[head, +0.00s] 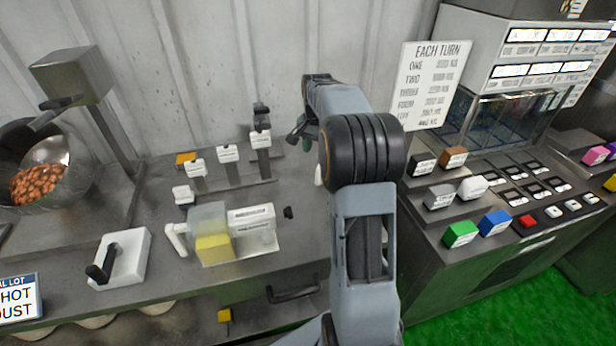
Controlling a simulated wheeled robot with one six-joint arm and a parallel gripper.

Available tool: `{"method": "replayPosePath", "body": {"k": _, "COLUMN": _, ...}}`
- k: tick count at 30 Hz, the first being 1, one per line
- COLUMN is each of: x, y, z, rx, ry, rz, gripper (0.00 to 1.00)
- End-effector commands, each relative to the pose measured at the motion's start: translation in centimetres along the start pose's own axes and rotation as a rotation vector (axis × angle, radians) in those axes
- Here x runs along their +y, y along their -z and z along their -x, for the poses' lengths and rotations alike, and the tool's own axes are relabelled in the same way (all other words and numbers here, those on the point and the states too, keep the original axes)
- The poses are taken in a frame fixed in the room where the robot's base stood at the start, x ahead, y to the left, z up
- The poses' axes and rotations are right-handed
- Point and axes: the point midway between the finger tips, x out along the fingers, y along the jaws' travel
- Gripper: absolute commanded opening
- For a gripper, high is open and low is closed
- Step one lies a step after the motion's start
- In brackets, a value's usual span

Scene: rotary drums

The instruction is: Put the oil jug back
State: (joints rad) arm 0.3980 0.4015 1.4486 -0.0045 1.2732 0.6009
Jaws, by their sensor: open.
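The oil jug (213,243) appears to be the see-through container with yellow oil in its lower part and a pale handle on its left. It stands upright on the metal bench, left of centre in the head view. A pale labelled holder (262,238) is right beside it; I cannot tell whether the jug sits in it. My arm rises through the middle of the view and bends over at the top. My gripper (300,138) is small and partly hidden at the arm's far end, near the back wall. It is open, above and to the right of the jug, well apart from it.
Labelled levers (228,158) stand behind the jug. A white block with a black crank (122,260) is to its left. A drum with brown pieces (45,180) is at far left. A console with coloured blocks (478,228) stands right of my arm.

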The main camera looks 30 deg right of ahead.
Motion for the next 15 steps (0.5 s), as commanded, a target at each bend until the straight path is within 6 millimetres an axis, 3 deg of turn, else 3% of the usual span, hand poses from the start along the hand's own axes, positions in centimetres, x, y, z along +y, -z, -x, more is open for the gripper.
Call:
{"method": "replayPosePath", "body": {"k": 5, "x": -0.2, "y": -6.9, "z": 3.3, "rx": 0.065, "ry": 0.046, "rz": 0.22, "gripper": 0.42}}
{"method": "replayPosePath", "body": {"k": 7, "x": 0.2, "y": -10.5, "z": 4.1, "rx": 0.099, "ry": 0.068, "rz": 0.339, "gripper": 0.42}}
{"method": "replayPosePath", "body": {"k": 12, "x": 2.4, "y": -18.4, "z": 4.3, "rx": 0.184, "ry": 0.118, "rz": 0.616, "gripper": 0.42}}
{"method": "replayPosePath", "body": {"k": 15, "x": 4.0, "y": -22.0, "z": 3.6, "rx": 0.229, "ry": 0.142, "rz": 0.751, "gripper": 0.42}}
